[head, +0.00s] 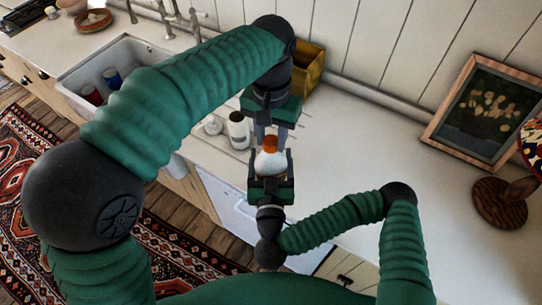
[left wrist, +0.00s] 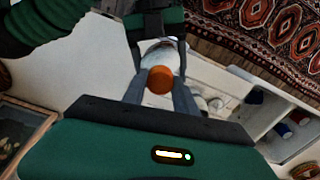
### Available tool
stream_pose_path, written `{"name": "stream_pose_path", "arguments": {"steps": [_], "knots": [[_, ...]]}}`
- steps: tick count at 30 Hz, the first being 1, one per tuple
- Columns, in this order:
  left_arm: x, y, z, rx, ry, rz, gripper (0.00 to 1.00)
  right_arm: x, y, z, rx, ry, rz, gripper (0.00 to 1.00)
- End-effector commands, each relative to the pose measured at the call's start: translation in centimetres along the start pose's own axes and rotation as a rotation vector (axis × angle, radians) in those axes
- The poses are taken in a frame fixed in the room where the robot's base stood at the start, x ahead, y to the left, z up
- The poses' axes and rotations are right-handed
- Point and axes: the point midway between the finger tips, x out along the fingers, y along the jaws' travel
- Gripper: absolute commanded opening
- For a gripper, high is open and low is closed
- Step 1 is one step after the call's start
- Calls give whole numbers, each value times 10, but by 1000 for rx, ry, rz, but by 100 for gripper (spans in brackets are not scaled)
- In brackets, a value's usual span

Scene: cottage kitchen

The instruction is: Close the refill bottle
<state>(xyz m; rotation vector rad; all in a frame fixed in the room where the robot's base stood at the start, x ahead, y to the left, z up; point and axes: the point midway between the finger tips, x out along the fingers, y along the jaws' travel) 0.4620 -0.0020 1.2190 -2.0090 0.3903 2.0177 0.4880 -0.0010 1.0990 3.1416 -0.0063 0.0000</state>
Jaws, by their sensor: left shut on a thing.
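The refill bottle (head: 268,163) is white with an orange cap (head: 270,144) at its top. My left gripper (head: 271,136) comes down from above and is shut on the orange cap. In the left wrist view the cap (left wrist: 160,80) sits between its two grey fingers. My right gripper (head: 270,168) has its fingers on both sides of the white body and holds the bottle from the front. The bottle body (left wrist: 162,55) also shows in the left wrist view. The join between cap and neck is too small to judge.
A white canister (head: 238,131) and a small white item (head: 212,126) stand just left on the counter (head: 350,180). A yellow box (head: 309,66) is behind. The sink (head: 112,62) with cups is left; a framed picture (head: 486,108) and wooden stand (head: 497,205) are right.

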Motion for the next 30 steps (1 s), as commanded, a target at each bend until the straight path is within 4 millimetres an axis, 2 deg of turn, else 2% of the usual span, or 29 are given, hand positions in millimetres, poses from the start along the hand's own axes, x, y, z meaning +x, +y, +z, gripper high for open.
{"name": "stream_pose_path", "arguments": {"steps": [9,12,15,16,20,21,27,30], "knots": [[0,0,-2,1043,8,-8,0,-2,-2,0,-1,1,-8,0],[0,1,-1,1352,7,-9,0,-2,-2,0,-2,0,-8,0],[0,1,0,1586,6,-10,0,-2,-2,0,-3,0,-8,0],[0,1,0,1639,5,-11,0,-2,-2,0,-3,0,-8,0],[0,2,0,1641,5,-10,0,-1,-2,0,-4,0,-8,0],[0,2,0,1641,5,-10,35,-1,-2,0,-4,0,-8,0],[0,2,1,1639,3,-7,60,-1,-2,0,-2,0,-6,0],[0,2,1,1638,2,-5,60,-1,-1,0,-2,0,-5,0]]}}
